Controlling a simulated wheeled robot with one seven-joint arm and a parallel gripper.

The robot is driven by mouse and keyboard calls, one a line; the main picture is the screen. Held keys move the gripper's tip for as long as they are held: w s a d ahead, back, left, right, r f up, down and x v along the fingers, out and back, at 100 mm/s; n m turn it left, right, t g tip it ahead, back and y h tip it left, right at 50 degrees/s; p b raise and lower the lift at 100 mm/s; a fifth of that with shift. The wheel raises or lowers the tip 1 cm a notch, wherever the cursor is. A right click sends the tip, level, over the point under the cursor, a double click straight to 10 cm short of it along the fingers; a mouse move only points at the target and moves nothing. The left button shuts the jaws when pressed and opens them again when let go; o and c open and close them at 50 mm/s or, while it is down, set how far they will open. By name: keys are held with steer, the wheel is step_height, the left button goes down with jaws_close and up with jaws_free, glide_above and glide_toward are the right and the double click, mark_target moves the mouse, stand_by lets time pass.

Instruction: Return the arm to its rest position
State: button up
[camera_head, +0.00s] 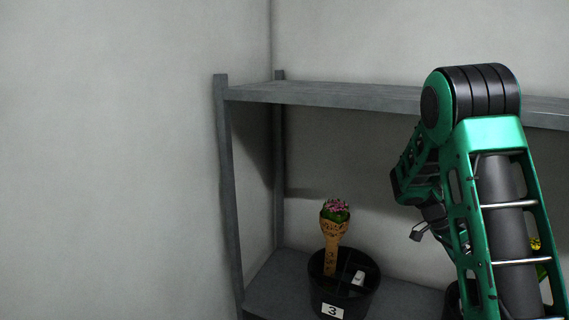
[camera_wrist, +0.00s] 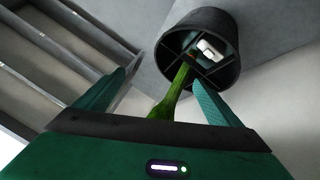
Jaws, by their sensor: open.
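My gripper (camera_wrist: 164,72) is open, its two green fingers spread apart in the wrist view. A green, stem-like thing (camera_wrist: 171,97) shows between the fingers and reaches toward a black divided bucket (camera_wrist: 230,62); I cannot tell whether it touches the gripper. In the head view, my green arm (camera_head: 490,135) is raised and bent at the right, in front of the shelf. The hand end hangs behind its forearm and is mostly hidden.
A grey shelf unit (camera_head: 330,95) stands in the wall corner. On its lower board, a black bucket labelled 3 (camera_head: 325,292) holds a brown-wrapped pink bunch (camera_head: 333,233) and a small white object (camera_head: 358,278). A yellow flower (camera_head: 535,243) shows behind my arm. The left side is clear.

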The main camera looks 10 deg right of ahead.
steer(key=s+a+r+n+t+y, duration=0.1)
steer(key=s+a+r+n+y, duration=0.1)
steer(key=s, duration=0.5)
steer(key=s+a+r+n+t+y, duration=0.2)
steer(key=s+a+r+n, duration=0.2)
steer(key=s+a+n, duration=0.2)
steer(key=s+a+r+n+t+y, duration=0.2)
steer(key=s+a+r+n, duration=0.2)
steer(key=s+a, duration=0.4)
steer(key=shift+s+a+n, duration=0.3)
steer(key=shift+s+n, duration=0.1)
steer(key=shift+s, duration=0.65)
steer(key=shift+w, duration=0.1)
steer(key=shift+w+f, duration=0.15)
steer(key=shift+w, duration=0.35)
